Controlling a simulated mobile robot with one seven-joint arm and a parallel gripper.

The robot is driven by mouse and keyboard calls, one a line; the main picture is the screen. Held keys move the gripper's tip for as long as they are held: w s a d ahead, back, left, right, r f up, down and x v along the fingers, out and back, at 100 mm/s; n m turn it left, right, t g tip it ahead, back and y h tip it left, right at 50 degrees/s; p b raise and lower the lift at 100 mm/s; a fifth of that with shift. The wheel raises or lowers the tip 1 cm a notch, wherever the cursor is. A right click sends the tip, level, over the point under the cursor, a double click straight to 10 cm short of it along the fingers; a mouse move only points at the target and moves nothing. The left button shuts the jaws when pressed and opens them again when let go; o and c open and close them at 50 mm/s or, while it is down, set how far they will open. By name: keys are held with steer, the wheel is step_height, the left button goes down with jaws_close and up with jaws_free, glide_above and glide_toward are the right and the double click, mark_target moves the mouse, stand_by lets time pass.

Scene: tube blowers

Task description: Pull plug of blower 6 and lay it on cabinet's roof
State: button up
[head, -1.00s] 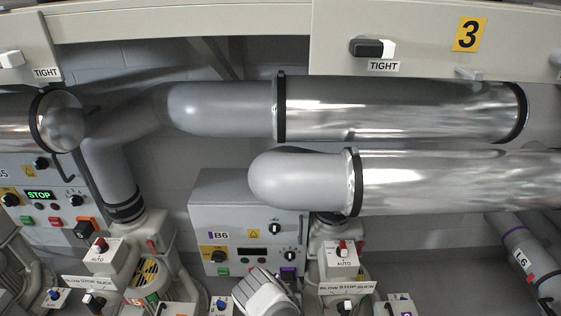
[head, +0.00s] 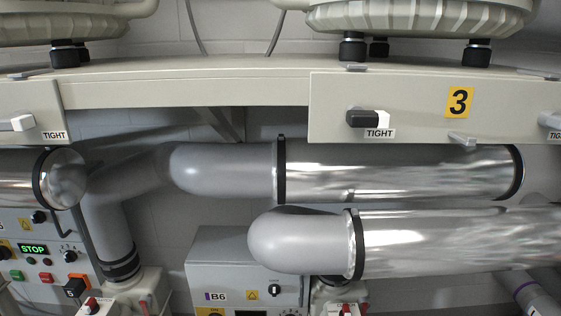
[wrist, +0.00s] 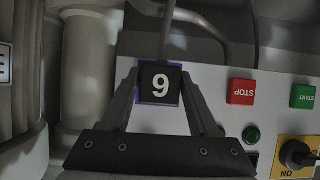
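In the wrist view, the black plug (wrist: 160,83) of blower 6 fills the space between my gripper's (wrist: 160,85) two fingertips. Its white digit reads as a 9, but the STOP lettering there is upside down too, so it is a 6. A purple edge shows around the plug, and a grey cable runs from it to the top of the picture. The fingers lie close along both sides; whether they press on it I cannot tell. In the head view, the grey cabinet B6 (head: 215,275) shows its front and roof (head: 222,238). My gripper and this plug are outside that view.
Large silver pipes (head: 450,240) pass above and right of the cabinet. In the wrist view, a red STOP button (wrist: 241,92), a green START button (wrist: 303,97) and a black knob (wrist: 297,154) sit right of the plug. A grey pipe (wrist: 88,75) stands left.

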jaws_close()
steer(key=shift+s, duration=0.1)
stand_by(0.3)
